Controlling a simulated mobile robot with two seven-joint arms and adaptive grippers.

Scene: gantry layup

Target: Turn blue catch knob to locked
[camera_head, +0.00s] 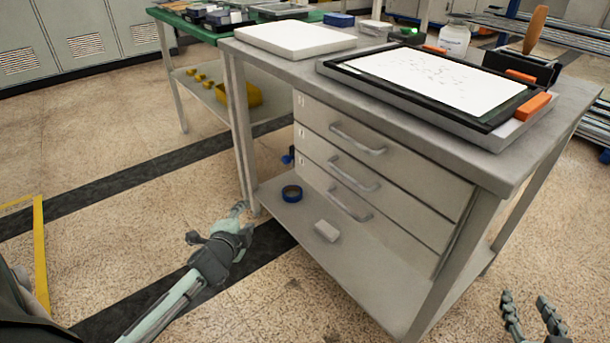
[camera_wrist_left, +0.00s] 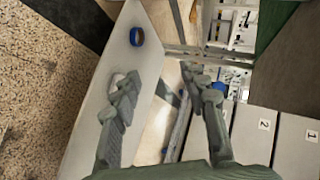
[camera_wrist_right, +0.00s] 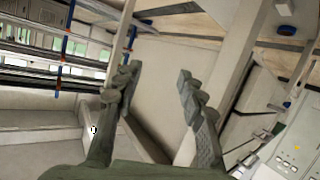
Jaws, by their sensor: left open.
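I cannot pick out the blue catch knob for certain. A small blue part (camera_head: 288,157) shows beside the workbench's drawers in the head view, too small to identify. My left gripper (camera_head: 216,222) is open and empty, left of the bench's lower shelf. Its spread fingers also show in the left wrist view (camera_wrist_left: 162,80). My right gripper (camera_head: 525,300) is open and empty, low at the right front of the bench; it also shows in the right wrist view (camera_wrist_right: 157,75).
The grey workbench (camera_head: 490,160) carries a black-framed board (camera_head: 330,65) with orange clamps (camera_head: 533,106). The floor left of the bench is free.

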